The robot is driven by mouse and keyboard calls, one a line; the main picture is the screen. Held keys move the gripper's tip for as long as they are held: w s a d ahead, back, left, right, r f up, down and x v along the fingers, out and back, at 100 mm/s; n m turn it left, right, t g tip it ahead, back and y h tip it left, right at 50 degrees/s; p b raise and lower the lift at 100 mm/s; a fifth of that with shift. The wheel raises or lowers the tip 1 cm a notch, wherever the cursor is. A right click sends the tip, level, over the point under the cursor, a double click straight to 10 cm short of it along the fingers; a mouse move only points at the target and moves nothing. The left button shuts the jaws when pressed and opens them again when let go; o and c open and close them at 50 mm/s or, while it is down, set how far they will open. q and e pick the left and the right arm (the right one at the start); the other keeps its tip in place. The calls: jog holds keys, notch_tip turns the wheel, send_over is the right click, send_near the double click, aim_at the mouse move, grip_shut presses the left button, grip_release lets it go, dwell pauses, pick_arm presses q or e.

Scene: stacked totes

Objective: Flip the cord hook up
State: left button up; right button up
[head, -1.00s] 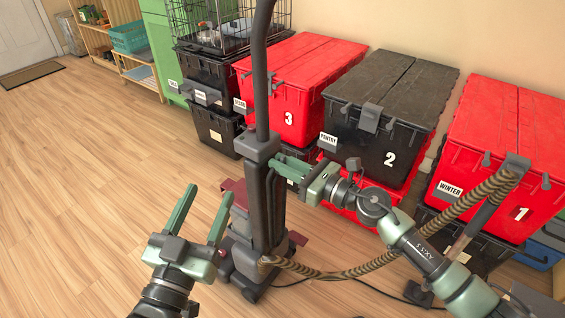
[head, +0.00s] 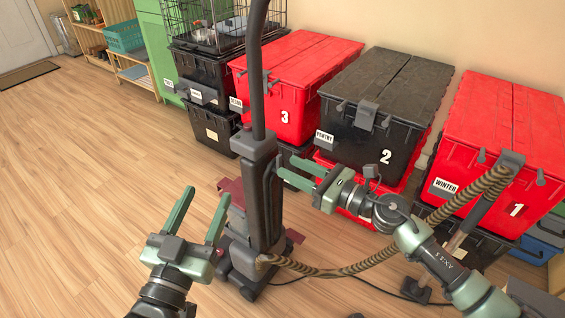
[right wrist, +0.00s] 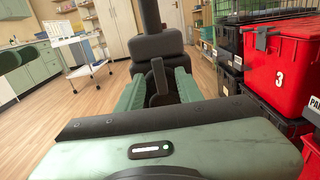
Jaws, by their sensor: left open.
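The upright vacuum cleaner (head: 258,205) stands on the floor in the middle of the head view. A thin dark cord hook (head: 269,180) appears on its right side; its exact angle is hard to tell. In the right wrist view the dark hook (right wrist: 158,88) stands between the green fingers. My right gripper (head: 283,166) is open beside the vacuum body; it also shows in the right wrist view (right wrist: 158,92). Whether a finger touches the hook cannot be told. My left gripper (head: 203,205) is open and empty, pointing up, left of the vacuum.
Stacked totes stand behind: red tote 3 (head: 290,100), black tote 2 (head: 350,145) and red tote 1 (head: 490,200). A wire cage (head: 220,15) is at back left. The left floor is clear.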

jog(key=shift+v, duration=1.7)
